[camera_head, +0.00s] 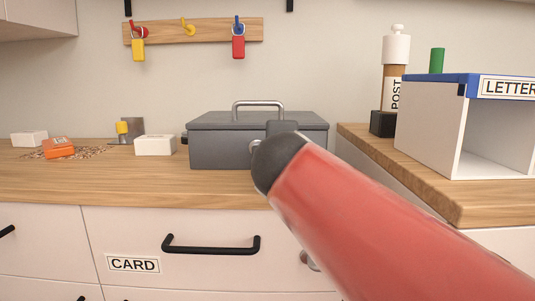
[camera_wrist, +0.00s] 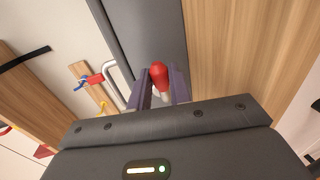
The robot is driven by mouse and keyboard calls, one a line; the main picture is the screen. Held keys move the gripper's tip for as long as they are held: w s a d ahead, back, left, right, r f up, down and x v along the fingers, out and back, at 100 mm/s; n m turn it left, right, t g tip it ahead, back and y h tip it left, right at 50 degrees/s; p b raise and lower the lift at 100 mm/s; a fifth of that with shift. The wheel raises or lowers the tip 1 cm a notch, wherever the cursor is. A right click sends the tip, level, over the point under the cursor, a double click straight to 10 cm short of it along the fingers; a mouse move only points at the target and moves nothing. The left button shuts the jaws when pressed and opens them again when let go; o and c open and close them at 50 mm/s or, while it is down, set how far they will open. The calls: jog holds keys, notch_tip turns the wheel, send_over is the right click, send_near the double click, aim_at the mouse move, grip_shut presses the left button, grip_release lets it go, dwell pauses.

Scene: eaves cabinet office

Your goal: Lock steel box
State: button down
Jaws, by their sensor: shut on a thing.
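The grey steel box (camera_head: 218,150) stands on the wooden counter with its lid down and a silver handle on top. A dark tab (camera_head: 281,128) shows at its front edge; my arm hides the area below it. A metal ring-like part shows beside my arm's dark end. In the wrist view my gripper (camera_wrist: 160,88) is shut on a small red rounded thing (camera_wrist: 158,72) with a pale lower end, near the box (camera_wrist: 145,30). I cannot tell whether it touches the box. In the head view my arm hides the gripper.
A wall rack (camera_head: 170,35) holds a yellow padlock (camera_head: 138,50) and a red padlock (camera_head: 238,47); its middle hook is empty. White blocks (camera_head: 155,145) and an orange item (camera_head: 58,148) lie left. A letter tray (camera_head: 430,125) and post tube (camera_head: 394,75) stand right on a raised top.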

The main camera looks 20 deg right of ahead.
jog(key=shift+f, duration=0.1)
jog(key=c, duration=1.3)
grip_release()
jog(key=v, duration=0.7)
jog(key=shift+s+p, duration=0.4)
jog(key=shift+p, duration=0.05)
jog(key=shift+a, duration=0.1)
